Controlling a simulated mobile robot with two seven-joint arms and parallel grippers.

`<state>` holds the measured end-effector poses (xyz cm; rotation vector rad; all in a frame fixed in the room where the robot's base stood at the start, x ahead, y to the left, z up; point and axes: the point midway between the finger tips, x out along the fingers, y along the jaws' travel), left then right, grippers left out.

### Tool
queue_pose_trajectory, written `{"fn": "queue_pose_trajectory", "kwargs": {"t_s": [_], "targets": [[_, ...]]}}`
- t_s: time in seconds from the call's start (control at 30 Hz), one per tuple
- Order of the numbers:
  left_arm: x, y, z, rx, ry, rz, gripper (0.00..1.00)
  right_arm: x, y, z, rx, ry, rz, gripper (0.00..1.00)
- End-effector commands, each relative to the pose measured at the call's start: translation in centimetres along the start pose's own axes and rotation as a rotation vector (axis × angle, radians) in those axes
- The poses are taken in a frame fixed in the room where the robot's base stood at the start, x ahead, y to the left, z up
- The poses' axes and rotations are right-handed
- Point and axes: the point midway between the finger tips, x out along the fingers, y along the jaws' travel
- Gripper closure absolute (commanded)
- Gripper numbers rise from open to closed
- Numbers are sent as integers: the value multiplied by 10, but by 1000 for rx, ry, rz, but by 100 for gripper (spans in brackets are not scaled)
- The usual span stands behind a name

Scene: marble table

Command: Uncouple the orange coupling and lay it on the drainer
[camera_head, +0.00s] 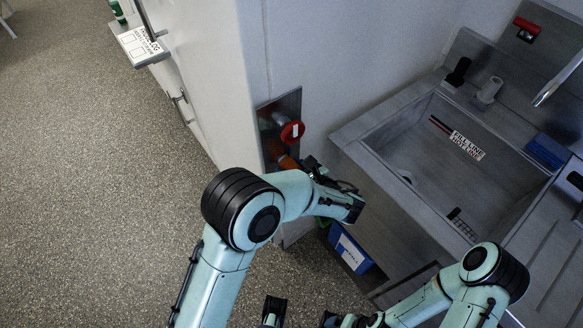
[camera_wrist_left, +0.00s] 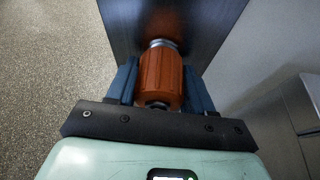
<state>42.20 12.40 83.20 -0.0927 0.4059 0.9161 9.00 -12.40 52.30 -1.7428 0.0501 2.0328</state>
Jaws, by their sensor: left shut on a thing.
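The orange coupling (camera_head: 287,162) sits on the fitting of the dark metal wall panel, below a red round handle (camera_head: 292,131). In the left wrist view the coupling (camera_wrist_left: 161,76) shows as a ribbed orange cylinder with a silver collar against the panel. My left gripper (camera_head: 311,168) is shut on it, with blue fingers on both sides in the wrist view. The drainer (camera_head: 545,275) is the grooved grey surface right of the sink. My right gripper (camera_head: 302,314) is at the bottom edge, its two dark fingertips apart and nothing seen between them.
The sink basin (camera_head: 412,128) lies right of the panel, with a dark fitting (camera_head: 459,71) and a pale fitting (camera_head: 489,90) behind it. A blue item (camera_head: 546,151) lies on its right rim. A blue box (camera_head: 350,248) is below the sink. Floor at left is clear.

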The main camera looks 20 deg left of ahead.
Motion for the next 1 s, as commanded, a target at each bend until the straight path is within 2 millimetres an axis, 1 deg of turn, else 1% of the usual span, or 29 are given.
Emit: {"fn": "queue_pose_trajectory", "kwargs": {"t_s": [0.2,0.7,1.0], "targets": [[-11,-1,-5,2,4,-4,85,-1,0,0,0,0,0,10],[-29,0,-12,2,2,-3,85,-4,-1,0,0,1,0,10],[-34,0,-14,1,2,-2,85,-5,-2,0,-1,1,-1,10]]}}
